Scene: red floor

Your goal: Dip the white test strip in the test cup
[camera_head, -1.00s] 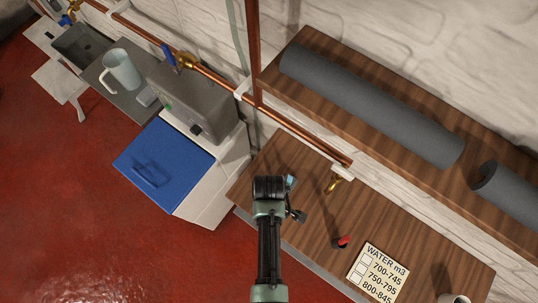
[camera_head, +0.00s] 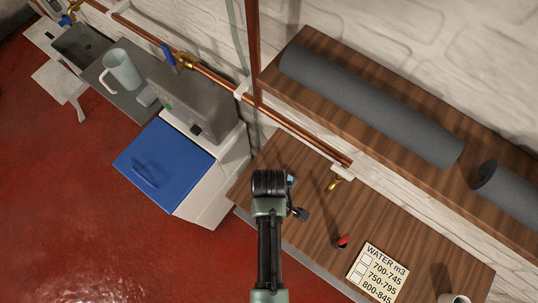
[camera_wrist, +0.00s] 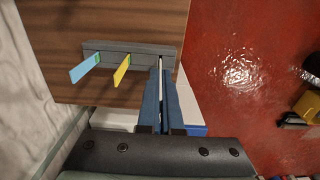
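A grey strip holder (camera_wrist: 112,48) lies on the wooden table in the wrist view. A blue strip (camera_wrist: 84,69) and a yellow strip (camera_wrist: 122,70) stick out of it. The thin white test strip (camera_wrist: 161,78) shows at the holder's right end, between the fingers of my gripper (camera_wrist: 162,75). The fingers look closed on it, and it still meets the holder. In the head view my arm hides most of the holder. A white cup (camera_head: 452,299), possibly the test cup, is cut off at the bottom right edge.
A sign with water ranges (camera_head: 378,272) and a small red-and-black object (camera_head: 341,241) lie on the wooden table (camera_head: 300,240). A blue-lidded white box (camera_head: 160,165) stands left. A jug (camera_head: 122,70) is farther left.

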